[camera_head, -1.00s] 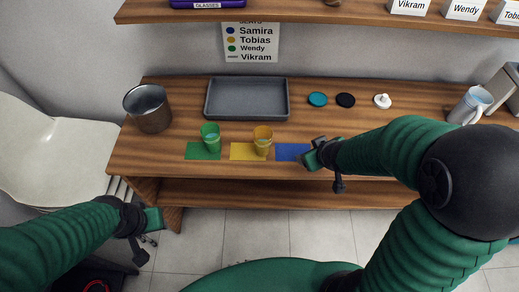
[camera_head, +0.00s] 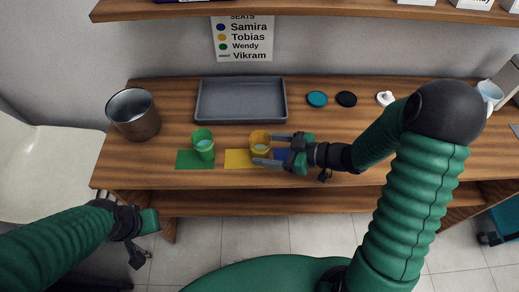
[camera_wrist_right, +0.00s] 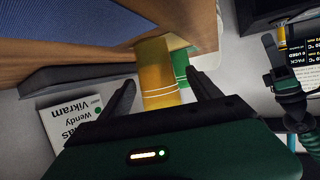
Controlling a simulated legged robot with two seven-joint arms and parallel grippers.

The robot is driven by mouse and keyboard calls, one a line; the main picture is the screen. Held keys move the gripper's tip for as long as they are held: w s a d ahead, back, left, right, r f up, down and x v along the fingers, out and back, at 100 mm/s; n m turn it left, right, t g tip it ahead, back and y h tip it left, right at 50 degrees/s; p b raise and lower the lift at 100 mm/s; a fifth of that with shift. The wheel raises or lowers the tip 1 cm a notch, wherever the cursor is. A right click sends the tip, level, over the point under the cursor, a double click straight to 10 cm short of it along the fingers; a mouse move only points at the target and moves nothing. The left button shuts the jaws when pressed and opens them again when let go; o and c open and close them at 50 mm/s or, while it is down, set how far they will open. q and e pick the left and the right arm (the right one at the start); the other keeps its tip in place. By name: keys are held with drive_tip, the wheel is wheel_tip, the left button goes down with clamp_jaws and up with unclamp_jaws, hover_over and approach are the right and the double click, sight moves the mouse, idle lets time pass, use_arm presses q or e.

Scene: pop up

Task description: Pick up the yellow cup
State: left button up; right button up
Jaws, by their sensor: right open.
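The yellow cup (camera_head: 260,141) stands upright on the yellow mat (camera_head: 236,159) near the front of the wooden counter, with something pale blue inside. My right gripper (camera_head: 270,149) is open, its two fingers pointing left, one on the far side and one on the near side of the cup. In the right wrist view the yellow cup (camera_wrist_right: 158,75) shows between the two dark fingers (camera_wrist_right: 160,98); whether they touch it I cannot tell. My left gripper (camera_head: 148,222) is low at the left, away from the counter; its jaws cannot be made out.
A green cup (camera_head: 202,145) on a green mat (camera_head: 187,160) stands just left of the yellow cup. A blue mat (camera_head: 281,154) lies under my right gripper. Behind are a grey tray (camera_head: 241,100), a metal bucket (camera_head: 134,115), and teal (camera_head: 317,99) and black (camera_head: 346,99) discs.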

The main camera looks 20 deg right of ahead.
drive_tip(key=x, duration=0.4)
drive_tip(key=shift+w+a+f+b, duration=0.1)
drive_tip(key=shift+w+f+b, duration=0.05)
drive_tip(key=shift+w+b, duration=0.25)
drive_tip(key=shift+w+a+f, duration=0.1)
drive_tip(key=shift+w+a, duration=0.2)
drive_tip(key=shift+a, duration=0.05)
drive_tip(key=shift+s, duration=0.1)
drive_tip(key=shift+c, duration=0.9)
drive_tip(key=shift+d, duration=0.1)
drive_tip(key=c, duration=1.3)
drive_tip(key=shift+c, duration=0.2)
